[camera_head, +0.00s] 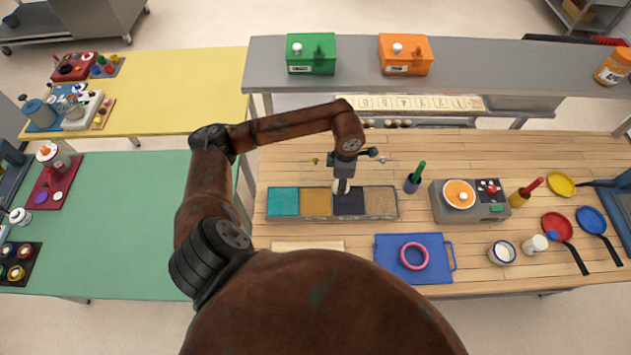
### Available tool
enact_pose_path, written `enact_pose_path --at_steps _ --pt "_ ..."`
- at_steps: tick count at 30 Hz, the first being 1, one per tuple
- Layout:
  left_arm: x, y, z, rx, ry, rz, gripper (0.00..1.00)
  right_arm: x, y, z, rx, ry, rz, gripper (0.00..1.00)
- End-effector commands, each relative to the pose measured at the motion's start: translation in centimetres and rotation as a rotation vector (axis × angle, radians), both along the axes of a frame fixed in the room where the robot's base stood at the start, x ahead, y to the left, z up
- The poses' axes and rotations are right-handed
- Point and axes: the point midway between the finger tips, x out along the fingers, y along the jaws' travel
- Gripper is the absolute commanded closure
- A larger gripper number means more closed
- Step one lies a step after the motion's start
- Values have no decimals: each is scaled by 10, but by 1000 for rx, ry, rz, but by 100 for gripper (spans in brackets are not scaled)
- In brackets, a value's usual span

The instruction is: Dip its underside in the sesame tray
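A long topping tray (398,212) with several compartments lies on the wooden counter. From left to right its fills are teal (283,202), golden brown (317,203), dark (349,205) and speckled tan, which looks like the sesame (381,202). My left gripper (342,189) points down over the back of the dark compartment, near its border with the golden brown one. A small pale piece (337,187) shows at its fingertips, and the fingers look closed on it. The piece's underside is hidden, and I cannot tell whether it touches the tray. My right gripper is out of view.
Right of the tray stand a cup with a green handle (412,184) and a grey scale-like device (437,207). A blue board (384,245) with a pink ring (414,256) lies in front. A raised grey shelf (470,62) runs behind the counter.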

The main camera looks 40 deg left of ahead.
Motion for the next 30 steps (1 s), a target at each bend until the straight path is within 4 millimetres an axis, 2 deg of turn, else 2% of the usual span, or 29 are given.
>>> enact_pose_path --at_steps 1,9,15,20,30 --pt "-6 7 1 -2 6 136 85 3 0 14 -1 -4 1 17" --pt "-29 43 -17 0 4 859 85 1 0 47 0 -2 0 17" --pt "-42 62 -26 0 1 1192 85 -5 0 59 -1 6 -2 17" --pt "-46 67 -30 -1 0 1289 85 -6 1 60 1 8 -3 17" --pt "-46 67 -52 -1 0 1295 85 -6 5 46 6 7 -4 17"
